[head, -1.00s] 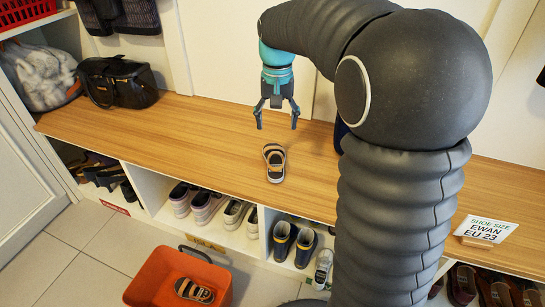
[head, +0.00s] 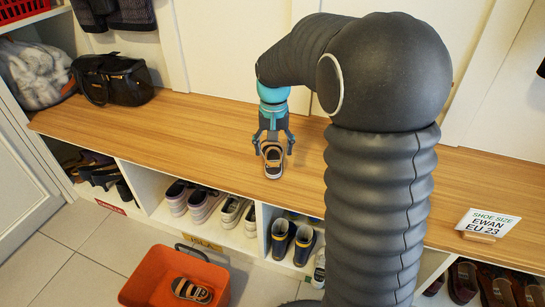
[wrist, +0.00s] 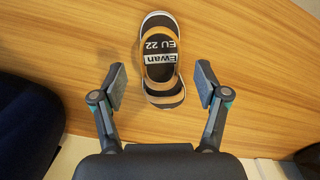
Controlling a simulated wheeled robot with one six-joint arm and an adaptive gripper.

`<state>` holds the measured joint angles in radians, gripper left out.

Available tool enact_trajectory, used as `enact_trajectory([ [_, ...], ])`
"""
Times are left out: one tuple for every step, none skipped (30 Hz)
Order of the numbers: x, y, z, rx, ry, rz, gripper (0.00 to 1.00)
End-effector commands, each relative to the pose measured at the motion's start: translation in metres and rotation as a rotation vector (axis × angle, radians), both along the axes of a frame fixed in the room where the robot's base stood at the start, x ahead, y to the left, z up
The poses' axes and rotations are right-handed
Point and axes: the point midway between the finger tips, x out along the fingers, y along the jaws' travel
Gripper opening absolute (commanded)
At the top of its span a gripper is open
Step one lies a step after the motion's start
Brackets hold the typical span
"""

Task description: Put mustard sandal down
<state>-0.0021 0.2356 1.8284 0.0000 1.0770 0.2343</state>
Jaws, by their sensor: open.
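My gripper (head: 273,150) is low over the bench at the sandal. In the wrist view its open fingers (wrist: 161,88) stand on either side of the sandal's near half, with a visible gap on both sides. Nothing is held.
The wooden bench (head: 190,125) is mostly clear around the sandal. A black bag (head: 113,80) sits at left. A sign reading "Ewan EU 23" (head: 487,223) stands at right. Below are shoe cubbies and an orange bin (head: 150,277) holding another sandal (head: 191,290).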

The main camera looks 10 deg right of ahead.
Motion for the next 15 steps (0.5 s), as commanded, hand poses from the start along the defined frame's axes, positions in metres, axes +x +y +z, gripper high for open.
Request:
enact_trajectory([
  [0.0,0.0,-0.011,0.0,0.003,0.0,0.74],
  [0.0,0.0,-0.016,0.0,0.003,0.0,0.74],
  [0.0,0.0,-0.021,0.0,0.004,0.0,0.74],
  [0.0,0.0,-0.025,0.0,0.003,0.0,0.74],
  [0.0,0.0,-0.028,0.0,0.002,0.0,0.74],
  [0.0,0.0,-0.031,0.0,0.002,0.0,0.74],
  [0.0,0.0,-0.032,0.0,0.001,0.0,0.74],
  [0.0,0.0,-0.033,0.0,0.001,0.0,0.74],
  [0.0,0.0,-0.033,0.0,0.001,0.0,0.74],
  [0.0,0.0,-0.033,0.0,0.0,0.0,0.74],
  [0.0,0.0,-0.032,0.0,0.0,0.0,0.74],
  [0.0,0.0,-0.032,0.0,0.0,0.0,0.74],
  [0.0,0.0,-0.032,0.0,0.0,0.0,0.74],
  [0.0,0.0,-0.032,0.0,0.0,0.0,0.71],
  [0.0,0.0,-0.032,0.0,0.0,0.0,0.61],
])
